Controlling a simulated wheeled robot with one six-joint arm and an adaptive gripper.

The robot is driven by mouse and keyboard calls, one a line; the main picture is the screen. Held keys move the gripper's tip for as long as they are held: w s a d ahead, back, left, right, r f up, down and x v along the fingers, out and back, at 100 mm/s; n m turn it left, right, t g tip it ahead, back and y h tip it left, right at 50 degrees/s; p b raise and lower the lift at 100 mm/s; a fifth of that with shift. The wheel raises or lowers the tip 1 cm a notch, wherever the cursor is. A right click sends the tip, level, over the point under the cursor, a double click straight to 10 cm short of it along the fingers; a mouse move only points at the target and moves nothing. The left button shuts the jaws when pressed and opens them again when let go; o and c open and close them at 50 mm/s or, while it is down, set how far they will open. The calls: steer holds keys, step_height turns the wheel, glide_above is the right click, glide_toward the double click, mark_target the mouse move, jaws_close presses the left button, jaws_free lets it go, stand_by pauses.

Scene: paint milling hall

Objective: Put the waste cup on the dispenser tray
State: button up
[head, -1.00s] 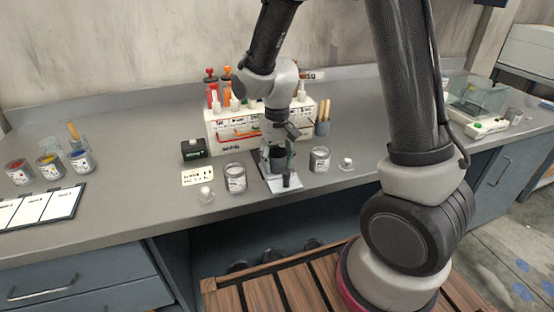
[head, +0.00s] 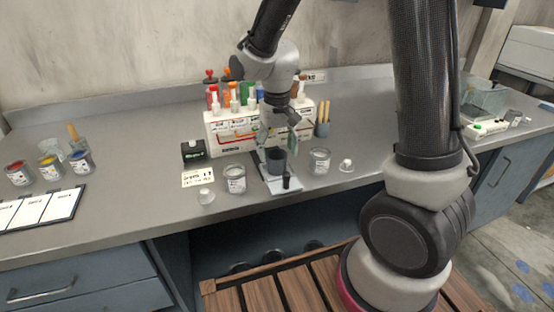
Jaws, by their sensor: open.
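A dark grey cup (head: 276,161), which looks like the waste cup, stands upright on the tray (head: 280,187) in front of the white dispenser (head: 218,133). The tray is a flat, light grey plate. A small black upright piece (head: 287,181) is at its front edge. My gripper (head: 279,143) is open and empty, just above and behind the cup, apart from it as far as I can see. The fingers are small and partly blend with the dispenser front.
A dark box (head: 194,151) and a label card (head: 198,177) are further left.

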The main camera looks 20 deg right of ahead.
step_height(320, 180, up, 8)
steer(key=s+d+r+t, duration=0.2)
steer(key=s+d+r, duration=0.3)
steer(key=s+d, duration=0.2)
steer(key=s+d+r+t, duration=0.2)
steer(key=s+d+r, duration=0.3)
steer(key=s+d, duration=0.3)
steer(key=s, duration=0.4)
steer(key=shift+c, duration=0.3)
